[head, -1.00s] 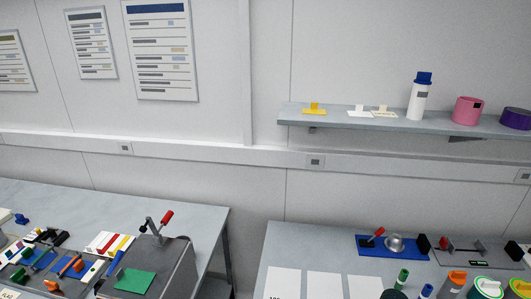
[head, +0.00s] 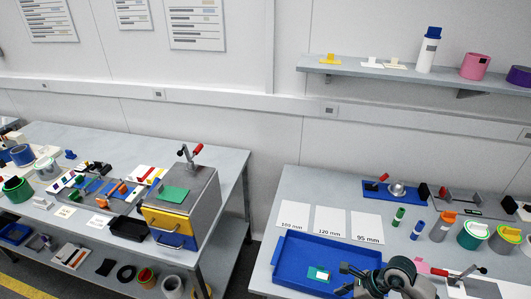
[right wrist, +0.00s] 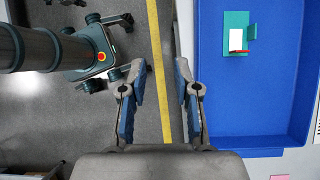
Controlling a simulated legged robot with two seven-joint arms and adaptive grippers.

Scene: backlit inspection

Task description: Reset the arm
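My right gripper (head: 347,280) shows at the bottom of the head view, in front of the right table and near the blue tray (head: 285,262). In the right wrist view the gripper (right wrist: 160,72) is open, its two fingers apart with nothing between them. Below the fingers are the grey floor and a yellow floor line. The blue tray (right wrist: 212,90) lies just to the right of the fingers. A teal piece with a white face (right wrist: 238,35) lies in the tray; it also shows in the head view (head: 318,274). My left gripper is in neither view.
The right table (head: 295,195) holds size cards (head: 330,221), green and blue cylinders, cans and red-handled clamps. The left table (head: 225,160) holds a grey box with yellow and blue drawers (head: 168,224) and many small parts. A wall shelf (head: 345,67) is behind.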

